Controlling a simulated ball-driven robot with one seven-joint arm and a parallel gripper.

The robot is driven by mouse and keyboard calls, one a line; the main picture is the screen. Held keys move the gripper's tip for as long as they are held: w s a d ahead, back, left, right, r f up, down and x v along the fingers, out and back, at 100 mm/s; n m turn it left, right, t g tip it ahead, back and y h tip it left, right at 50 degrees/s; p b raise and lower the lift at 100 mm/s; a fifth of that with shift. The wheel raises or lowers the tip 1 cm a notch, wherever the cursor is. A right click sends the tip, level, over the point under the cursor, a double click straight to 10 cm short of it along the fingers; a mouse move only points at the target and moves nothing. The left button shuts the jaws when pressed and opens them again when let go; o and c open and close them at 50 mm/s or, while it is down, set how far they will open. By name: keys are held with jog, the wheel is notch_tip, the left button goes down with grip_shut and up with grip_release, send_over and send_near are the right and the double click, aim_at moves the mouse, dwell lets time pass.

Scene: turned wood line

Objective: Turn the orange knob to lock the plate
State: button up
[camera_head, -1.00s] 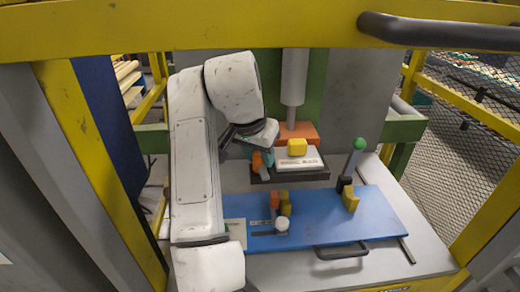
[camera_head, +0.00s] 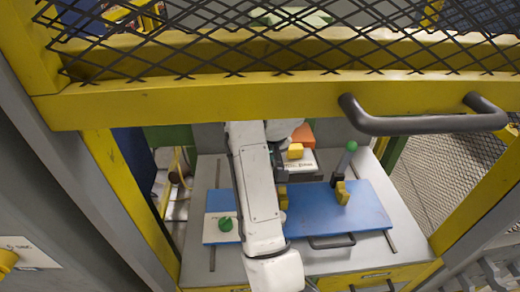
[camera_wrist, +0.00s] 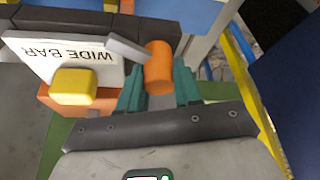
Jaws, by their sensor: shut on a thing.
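The orange knob (camera_wrist: 158,66) is a short upright-looking cylinder in the wrist view, at the right end of the plate. My gripper (camera_wrist: 158,82) has its teal fingers on both sides of the knob and is shut on it. The plate (camera_wrist: 50,50) is white, reads "WIDE BAR" and carries a yellow block (camera_wrist: 74,86). A grey lever-like piece lies between the plate and the knob. In the head view the plate (camera_head: 305,165) shows partly behind my arm; the knob and my gripper are hidden there.
A yellow guard frame (camera_head: 240,95) with mesh and a dark handle (camera_head: 420,123) crosses the front.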

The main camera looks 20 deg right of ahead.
jog(key=shift+s+f+n+g+y+p, duration=0.15)
jog(key=shift+n+y, duration=0.25)
jog(key=shift+n, duration=0.75)
jog(key=shift+w+n+g+y+p, duration=0.15)
jog(key=shift+n+y, duration=0.25)
jog(key=shift+n, duration=0.75)
jog(key=shift+s, duration=0.15)
jog(key=o, duration=1)
jog(key=shift+o, duration=0.2)
